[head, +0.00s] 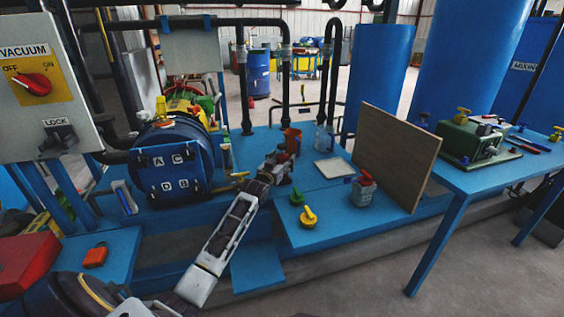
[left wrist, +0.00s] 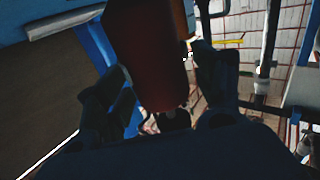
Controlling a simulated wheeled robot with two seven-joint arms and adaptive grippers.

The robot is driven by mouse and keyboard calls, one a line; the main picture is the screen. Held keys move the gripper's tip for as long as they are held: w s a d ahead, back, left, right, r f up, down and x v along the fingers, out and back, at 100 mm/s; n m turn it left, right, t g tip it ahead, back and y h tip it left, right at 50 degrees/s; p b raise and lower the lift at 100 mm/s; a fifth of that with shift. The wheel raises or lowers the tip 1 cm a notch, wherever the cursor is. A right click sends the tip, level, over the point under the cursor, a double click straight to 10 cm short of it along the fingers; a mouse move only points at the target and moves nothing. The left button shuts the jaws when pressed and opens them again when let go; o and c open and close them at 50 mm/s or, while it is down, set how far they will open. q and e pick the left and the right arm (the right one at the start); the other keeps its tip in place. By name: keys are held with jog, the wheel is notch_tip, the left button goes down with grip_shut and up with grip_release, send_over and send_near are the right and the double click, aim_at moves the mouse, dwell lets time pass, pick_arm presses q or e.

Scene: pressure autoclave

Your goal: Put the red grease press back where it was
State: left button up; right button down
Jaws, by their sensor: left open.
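The red grease press appears to be the orange-red upright body (head: 292,136) on the blue bench in the head view, just beyond my left gripper (head: 284,152). In the left wrist view a dark red cylinder (left wrist: 145,50), likely the same press, stands between the two spread fingers of my left gripper (left wrist: 165,95). The fingers are open, one on each side of it. I cannot tell whether they touch it. Its lower part is hidden by the gripper in the head view. My right gripper is not in view.
A glass jar (head: 325,138), a white tile (head: 333,169), a grey container with a red cap (head: 363,190) and an upright wooden board (head: 395,160) stand to the right. Green (head: 297,197) and yellow (head: 308,216) knobs lie nearer. The blue vessel (head: 175,160) is left of my arm.

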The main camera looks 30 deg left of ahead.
aim_at(280, 162)
pick_arm(q)
jog(key=shift+s, duration=0.15)
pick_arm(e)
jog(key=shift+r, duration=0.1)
pick_arm(q)
jog(key=shift+s+d+p, duration=0.15)
jog(key=shift+s+p, duration=0.2)
jog(key=shift+s, duration=0.35)
jog(key=shift+s+d+p, duration=0.1)
jog(key=shift+s+p, duration=0.25)
jog(key=shift+s, duration=0.35)
jog(key=shift+s+d, duration=0.1)
jog(key=shift+s, duration=0.5)
jog(key=shift+s+d+p, duration=0.15)
jog(key=shift+s+p, duration=0.25)
jog(key=shift+s, duration=0.4)
jog(key=shift+s+d+p, duration=0.1)
jog(key=shift+s+p, duration=0.25)
jog(key=shift+s, duration=0.4)
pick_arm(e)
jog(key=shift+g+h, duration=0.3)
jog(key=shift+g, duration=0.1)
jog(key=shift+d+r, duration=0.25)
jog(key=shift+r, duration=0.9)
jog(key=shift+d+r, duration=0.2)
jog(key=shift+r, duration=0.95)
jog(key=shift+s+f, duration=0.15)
pick_arm(q)
jog(key=shift+r, duration=0.15)
